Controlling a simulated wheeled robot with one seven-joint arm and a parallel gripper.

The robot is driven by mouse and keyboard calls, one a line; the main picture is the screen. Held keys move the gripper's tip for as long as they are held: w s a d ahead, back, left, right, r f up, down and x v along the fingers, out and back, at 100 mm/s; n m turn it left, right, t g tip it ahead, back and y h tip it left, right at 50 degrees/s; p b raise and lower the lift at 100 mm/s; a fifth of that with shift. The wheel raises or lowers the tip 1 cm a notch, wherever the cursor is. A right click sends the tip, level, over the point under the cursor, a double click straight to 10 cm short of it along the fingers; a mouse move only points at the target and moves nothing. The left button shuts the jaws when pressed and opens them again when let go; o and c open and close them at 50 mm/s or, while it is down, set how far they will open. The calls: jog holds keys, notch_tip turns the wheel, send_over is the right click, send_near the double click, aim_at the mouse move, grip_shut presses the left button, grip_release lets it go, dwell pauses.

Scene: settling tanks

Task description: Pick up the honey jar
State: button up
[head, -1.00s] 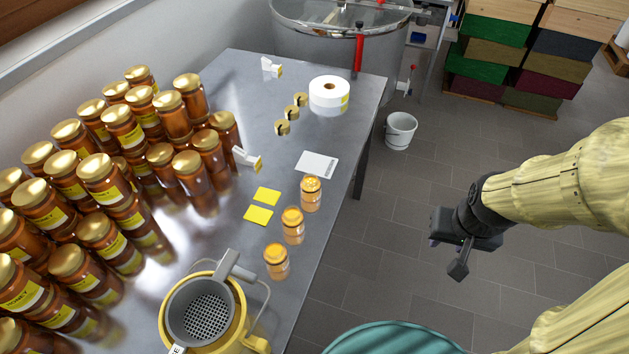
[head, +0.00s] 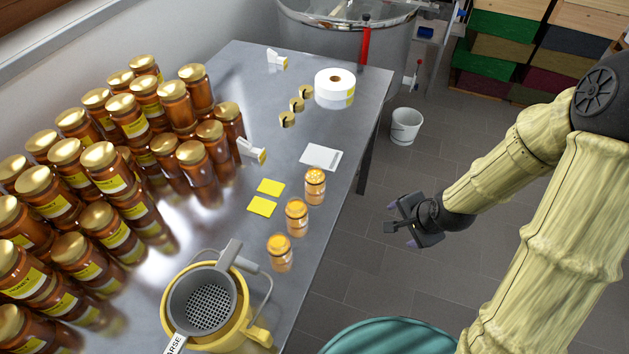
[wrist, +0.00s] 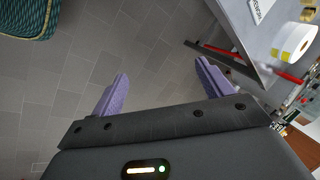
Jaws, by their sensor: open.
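Many large honey jars (head: 113,171) with gold lids, dark amber contents and yellow labels stand grouped on the left of the steel table (head: 222,254). Some at the left are stacked or cut off by the picture edge. Three small jars with orange-gold tops stand in a row near the table's right edge: a far one (head: 314,187), a middle one (head: 296,216) and a near one (head: 280,254). My gripper (head: 400,224) is open and empty over the floor, right of the table. Its purple fingers are spread in the wrist view (wrist: 161,74), with only floor between them.
A yellow pail with a grey strainer (head: 207,302) stands at the table's near end. Yellow cards (head: 263,206), a white card (head: 321,156) and a white roll (head: 334,85) lie on it. A white bucket (head: 405,126) and a teal round object (head: 391,338) stand right of the table.

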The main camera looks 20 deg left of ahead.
jog(key=w+a+f+m+t+y, duration=0.15)
jog(key=a+f+m+y, duration=0.25)
jog(key=a+m, duration=0.4)
jog(key=m+t+y+b, duration=0.1)
jog(key=m+t+y, duration=0.25)
jog(key=m, duration=0.45)
send_near(321, 182)
jog(key=d+r+g, duration=0.1)
jog(key=d, duration=0.1)
jog(key=shift+s+d+y, duration=0.15)
jog(key=shift+s+y, duration=0.2)
jog(key=p+x, duration=0.1)
jog(key=x, duration=1.1)
jog(key=shift+f+p, duration=0.1)
jog(key=shift+p, duration=0.3)
jog(key=shift+w+a, duration=0.1)
jog(key=shift+a, duration=0.1)
jog(key=shift+w+a+f+p, duration=0.1)
jog(key=shift+w+a+p, duration=0.1)
jog(key=shift+a+p, duration=0.1)
jog(key=shift+p+x, duration=0.65)
jog(key=shift+x, duration=1.5)
jog(key=shift+d, duration=0.1)
